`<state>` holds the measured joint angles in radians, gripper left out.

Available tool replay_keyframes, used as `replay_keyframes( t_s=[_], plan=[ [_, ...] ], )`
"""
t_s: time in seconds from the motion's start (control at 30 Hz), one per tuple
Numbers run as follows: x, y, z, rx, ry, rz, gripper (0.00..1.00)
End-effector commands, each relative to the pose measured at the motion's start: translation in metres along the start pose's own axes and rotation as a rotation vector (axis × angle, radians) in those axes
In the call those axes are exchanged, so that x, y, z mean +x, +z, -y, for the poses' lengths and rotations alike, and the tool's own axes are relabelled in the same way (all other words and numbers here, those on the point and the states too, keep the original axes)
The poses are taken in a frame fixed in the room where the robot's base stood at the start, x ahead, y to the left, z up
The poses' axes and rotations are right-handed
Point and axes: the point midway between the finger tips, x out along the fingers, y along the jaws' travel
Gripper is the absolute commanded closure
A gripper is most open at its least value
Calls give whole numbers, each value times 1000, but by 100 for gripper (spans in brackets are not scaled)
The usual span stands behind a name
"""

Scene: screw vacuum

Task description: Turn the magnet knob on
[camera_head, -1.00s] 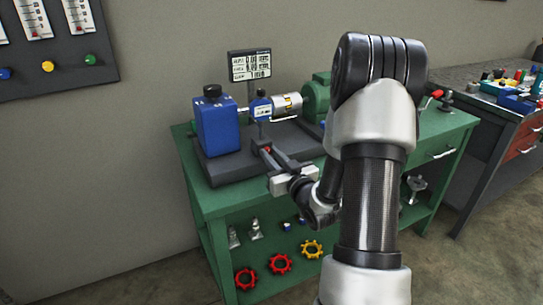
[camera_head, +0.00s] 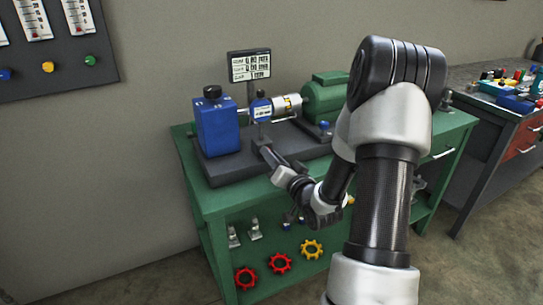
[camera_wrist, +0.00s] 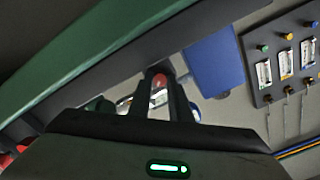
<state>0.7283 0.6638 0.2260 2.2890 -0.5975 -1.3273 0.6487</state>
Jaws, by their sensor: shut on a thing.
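A blue gauge (camera_head: 261,108) stands upright on the dark base plate (camera_head: 222,172) of the bench machine. A small red knob shows in the wrist view (camera_wrist: 160,80) between my fingers; I take it to be the magnet knob below the gauge. My gripper (camera_head: 266,154) reaches in from the front right to just below the gauge, and its fingers (camera_wrist: 164,92) are closed around the red knob. In the head view the fingers hide the knob, so its turned angle cannot be read.
A blue box (camera_head: 217,128) with a black knob stands left of the gauge. A silver cylinder (camera_head: 287,106) and a green motor (camera_head: 326,95) are to its right. A small display (camera_head: 250,66) stands behind. Red and yellow handwheels (camera_head: 312,249) sit on the green bench's lower shelf.

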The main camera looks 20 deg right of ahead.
Motion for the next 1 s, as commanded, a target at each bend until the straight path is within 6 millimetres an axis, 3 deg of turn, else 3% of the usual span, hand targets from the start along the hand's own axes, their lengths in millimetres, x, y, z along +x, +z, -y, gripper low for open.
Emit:
replay_keyframes(
  t_s=[0.47,0.5,0.57,1.0],
  plan=[
    [0,0,0,13,1,1,100],
    [0,0,0,12,1,1,75],
    [0,0,0,12,1,1,65],
    [0,1,-2,-17,5,1,63]
  ],
)
